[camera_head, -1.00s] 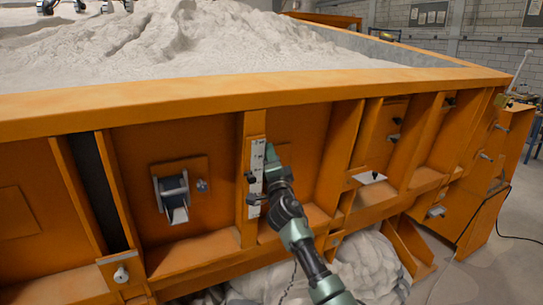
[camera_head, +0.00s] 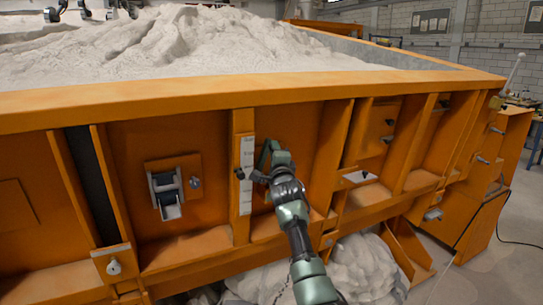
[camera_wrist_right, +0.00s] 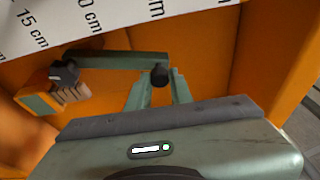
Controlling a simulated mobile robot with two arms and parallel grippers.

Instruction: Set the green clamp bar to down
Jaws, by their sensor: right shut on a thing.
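The green clamp bar (camera_wrist_right: 120,60) shows in the right wrist view, running sideways below the white scale from a dark pivot (camera_wrist_right: 66,74) at left to a dark knob (camera_wrist_right: 159,75). My right gripper (camera_wrist_right: 160,84) is shut on the clamp bar's knob end, its two green fingers meeting there. In the head view my right gripper (camera_head: 268,165) is at the sandbed's front, just right of the scale strip (camera_head: 246,178). There the bar is hard to tell from my similarly green gripper. My left gripper is not in view.
The orange sandbed wall (camera_head: 190,105) with upright ribs stands close around my right gripper. A reel-like fitting (camera_head: 168,190) is to the left, and a ledge with a pale plate (camera_head: 360,177) is to the right. Sand (camera_head: 170,45) fills the bed above.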

